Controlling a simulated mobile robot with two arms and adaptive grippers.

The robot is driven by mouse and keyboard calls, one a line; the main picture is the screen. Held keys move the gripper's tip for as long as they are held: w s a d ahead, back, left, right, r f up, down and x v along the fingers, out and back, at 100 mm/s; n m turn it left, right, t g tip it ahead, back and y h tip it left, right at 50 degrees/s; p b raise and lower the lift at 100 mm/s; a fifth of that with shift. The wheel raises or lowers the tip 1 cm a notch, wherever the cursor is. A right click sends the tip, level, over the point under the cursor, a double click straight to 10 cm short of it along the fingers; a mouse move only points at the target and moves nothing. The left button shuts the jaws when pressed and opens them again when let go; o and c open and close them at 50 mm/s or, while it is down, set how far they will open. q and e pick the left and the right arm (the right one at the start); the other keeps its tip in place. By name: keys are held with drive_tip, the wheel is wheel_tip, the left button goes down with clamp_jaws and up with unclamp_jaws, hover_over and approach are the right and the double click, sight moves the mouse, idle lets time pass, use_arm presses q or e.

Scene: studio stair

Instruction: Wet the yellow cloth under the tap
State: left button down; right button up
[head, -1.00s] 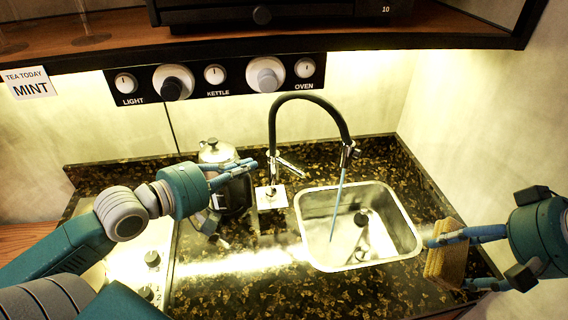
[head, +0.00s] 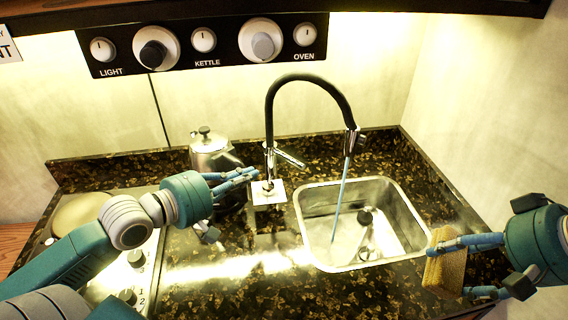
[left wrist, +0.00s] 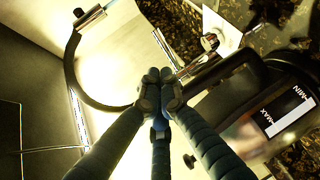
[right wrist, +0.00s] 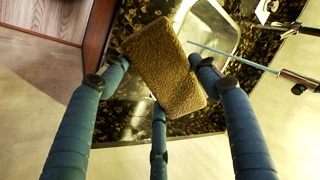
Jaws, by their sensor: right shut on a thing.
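The yellow cloth (head: 446,268) is a thick, folded-looking pad at the right rim of the sink (head: 408,215). My right gripper (head: 448,267) is shut on it, and its fingers sit around the cloth (right wrist: 165,65) in the right wrist view. The black arched tap (head: 309,82) stands behind the sink, with a thin blue stream of water (head: 340,197) falling from its spout into the basin. The cloth is to the right of the stream, apart from it. My left gripper (head: 252,178) is left of the tap's lever (head: 290,158); its fingertips meet, empty, in the left wrist view (left wrist: 158,88).
A metal kettle (head: 210,147) stands behind my left gripper. A hob with a pan (head: 82,215) is at the left. A knob panel (head: 205,42) is on the back wall, and a side wall (head: 480,130) closes the right. The counter in front of the sink is clear.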

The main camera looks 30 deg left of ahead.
sight(285, 156)
wheel_tip(285, 156, up, 2)
drive_tip(key=shift+w+r+p, duration=0.1)
drive_tip(key=shift+r+p, duration=0.1)
drive_tip(key=shift+p, duration=0.95)
use_arm(q)
drive_tip(key=x, duration=1.2)
drive_tip(key=shift+w, duration=0.35)
drive_tip(key=shift+d+f, duration=0.1)
drive_tip(key=shift+f, duration=0.05)
